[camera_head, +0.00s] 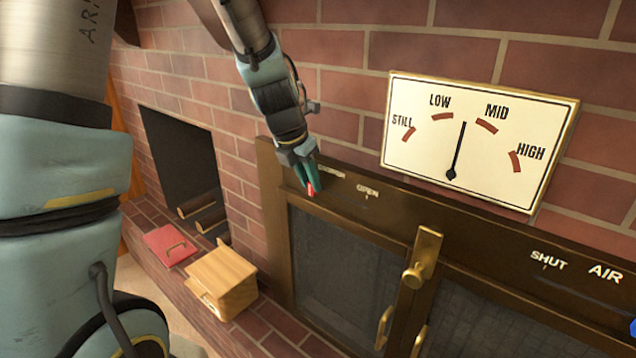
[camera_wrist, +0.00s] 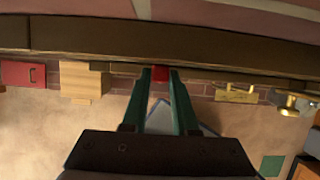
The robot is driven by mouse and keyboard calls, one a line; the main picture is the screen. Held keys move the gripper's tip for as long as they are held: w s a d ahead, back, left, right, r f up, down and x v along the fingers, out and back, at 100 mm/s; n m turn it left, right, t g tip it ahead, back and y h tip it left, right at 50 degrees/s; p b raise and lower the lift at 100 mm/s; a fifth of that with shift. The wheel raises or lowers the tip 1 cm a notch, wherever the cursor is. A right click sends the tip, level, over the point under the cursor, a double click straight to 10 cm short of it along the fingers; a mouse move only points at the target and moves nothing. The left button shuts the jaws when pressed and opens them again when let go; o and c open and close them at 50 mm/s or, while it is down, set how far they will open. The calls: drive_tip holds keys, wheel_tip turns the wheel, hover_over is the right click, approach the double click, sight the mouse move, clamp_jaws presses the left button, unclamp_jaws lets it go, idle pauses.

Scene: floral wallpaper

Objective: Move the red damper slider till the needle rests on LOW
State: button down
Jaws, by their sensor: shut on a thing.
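The red damper slider (camera_head: 310,189) sits near the left end of the brass frame's top rail, left of the OPEN label. My gripper (camera_head: 305,178) is shut on it; in the wrist view the red slider (camera_wrist: 160,73) shows between the two green fingertips (camera_wrist: 160,80). The white dial (camera_head: 478,140) hangs on the brick wall above the rail. Its black needle (camera_head: 458,150) points up, between the LOW mark (camera_head: 442,116) and the MID mark (camera_head: 487,126). Part of the slider is hidden by the fingers.
The brass frame (camera_head: 270,185) has mesh doors and a protruding latch knob (camera_head: 415,274). SHUT and AIR labels are at the rail's right. A wooden box (camera_head: 222,278) and a red panel with a handle (camera_head: 169,246) rest on the brick ledge at left, by a dark opening with logs.

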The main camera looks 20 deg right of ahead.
drive_tip(key=c, duration=0.7)
unclamp_jaws()
drive_tip(key=v, duration=1)
drive_tip(key=shift+a+r, duration=0.25)
drive_tip(key=shift+r, duration=0.05)
drive_tip(key=shift+s+a+f+m+g+y, duration=0.1)
drive_tip(key=shift+s+a+f+m+y, duration=1.05)
drive_tip(key=shift+a+m, duration=3.05)
drive_tip(key=shift+s+a+f+m+g+y, duration=0.1)
drive_tip(key=shift+s+a+f+m, duration=0.55)
drive_tip(key=shift+a+f+m, duration=2.45)
drive_tip(key=shift+s+a+f+m+g+y, duration=0.1)
drive_tip(key=shift+s+a+f+m+y, duration=0.6)
drive_tip(key=shift+a+m, duration=4.65)
